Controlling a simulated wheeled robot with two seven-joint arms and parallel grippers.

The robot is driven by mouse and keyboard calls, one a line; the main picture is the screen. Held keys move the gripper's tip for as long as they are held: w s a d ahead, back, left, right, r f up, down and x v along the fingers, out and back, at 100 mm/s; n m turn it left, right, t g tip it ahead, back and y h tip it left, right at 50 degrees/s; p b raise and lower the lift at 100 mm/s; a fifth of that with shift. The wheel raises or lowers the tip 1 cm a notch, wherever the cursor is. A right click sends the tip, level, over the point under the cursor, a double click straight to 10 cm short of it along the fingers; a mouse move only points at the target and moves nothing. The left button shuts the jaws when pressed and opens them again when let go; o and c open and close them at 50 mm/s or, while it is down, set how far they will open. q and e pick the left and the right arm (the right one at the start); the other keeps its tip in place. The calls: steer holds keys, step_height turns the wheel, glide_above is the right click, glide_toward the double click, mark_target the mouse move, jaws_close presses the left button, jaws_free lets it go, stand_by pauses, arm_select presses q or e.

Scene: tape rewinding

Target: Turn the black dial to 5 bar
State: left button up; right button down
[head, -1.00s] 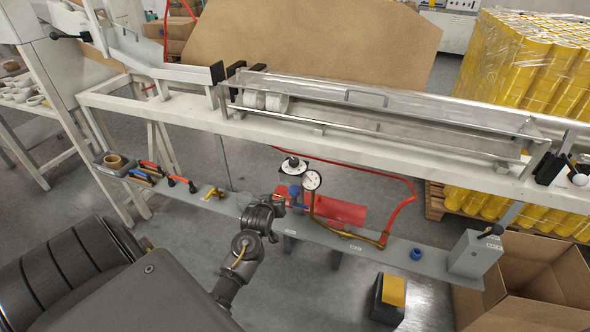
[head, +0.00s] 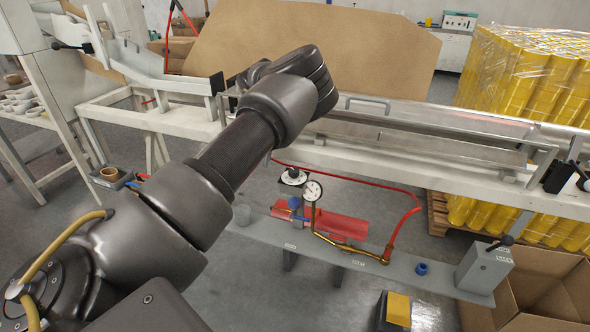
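The black dial (head: 293,177) sits on a white disc above a blue fitting on the grey lower shelf. A round white pressure gauge (head: 312,190) stands right beside it; its reading is too small to tell. My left arm crosses the head view from the lower left to the upper middle, passing left of the dial and apart from it in the picture. Its far end is a rounded dark joint in front of the white rail, and no gripper fingers show.
A red cylinder (head: 340,228) lies behind the gauge, and a red hose (head: 402,216) curves to a brass pipe. A grey box with a lever (head: 485,265) and a blue cap (head: 421,268) are to the right. My arm hides the shelf's left part.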

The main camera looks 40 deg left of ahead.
mark_target(294, 170)
arm_select(q)
steer(key=w+d+r+t+h, duration=0.1)
steer(key=w+d+r, duration=0.2)
steer(key=d+r, duration=0.2)
steer(key=w+d+r+h, duration=0.1)
steer(key=w+d+r, duration=0.2)
steer(key=d+r, duration=0.25)
steer(key=shift+m, duration=0.4)
steer(key=f, duration=1)
steer(key=shift+s+d+f, duration=0.1)
steer(key=shift+s+f, duration=0.05)
steer(key=shift+s, duration=0.05)
steer(key=shift+f, duration=0.55)
steer(key=c, duration=1)
steer(key=shift+o, duration=0.2)
steer(key=shift+r+m, duration=0.1)
steer(key=shift+m, duration=0.2)
